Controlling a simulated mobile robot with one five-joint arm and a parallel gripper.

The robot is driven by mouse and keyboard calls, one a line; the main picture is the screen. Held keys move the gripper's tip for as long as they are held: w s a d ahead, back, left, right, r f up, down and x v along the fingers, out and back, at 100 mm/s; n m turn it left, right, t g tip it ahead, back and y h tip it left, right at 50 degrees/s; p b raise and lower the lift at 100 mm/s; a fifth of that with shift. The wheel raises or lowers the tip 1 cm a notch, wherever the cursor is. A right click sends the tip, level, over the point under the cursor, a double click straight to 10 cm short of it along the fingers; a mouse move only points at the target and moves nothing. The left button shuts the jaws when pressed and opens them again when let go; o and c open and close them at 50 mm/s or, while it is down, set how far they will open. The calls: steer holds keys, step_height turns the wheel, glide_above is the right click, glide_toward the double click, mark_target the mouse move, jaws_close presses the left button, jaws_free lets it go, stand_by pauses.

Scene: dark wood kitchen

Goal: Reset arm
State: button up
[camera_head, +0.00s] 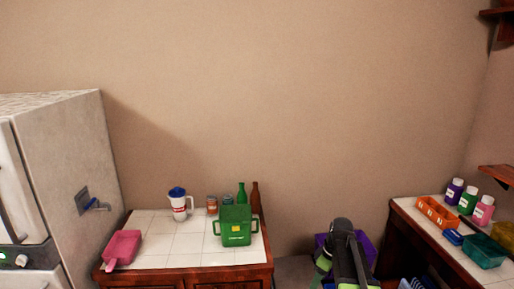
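My arm (344,245), black with lime-green parts, rises from the bottom edge right of centre. It stands in front of a purple object (368,245) on or near the floor, between the two counters. I cannot make out the fingertips of my gripper, nor anything held in it. The lower part of the arm is cut off by the frame.
The left tiled counter (165,245) holds a pink dustpan-like item (122,246), a white and blue jug (179,205), a green pot (236,228) and bottles. A fridge (65,165) stands left. The right counter (430,237) holds an orange tray (436,212) and bottles.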

steer(key=s+a+f+m+b, duration=0.1)
steer(key=s+a+f, duration=0.1)
steer(key=s+a, duration=0.55)
steer(key=s+m, duration=0.1)
steer(key=m, duration=0.2)
steer(key=s+m+h, duration=0.1)
steer(key=m, duration=0.2)
steer(key=s+m+h, duration=0.1)
steer(key=s+m, duration=0.1)
steer(key=m, duration=0.1)
steer(key=shift+s+a+g, duration=0.1)
steer(key=shift+a+g, duration=0.2)
steer(key=shift+a, duration=0.1)
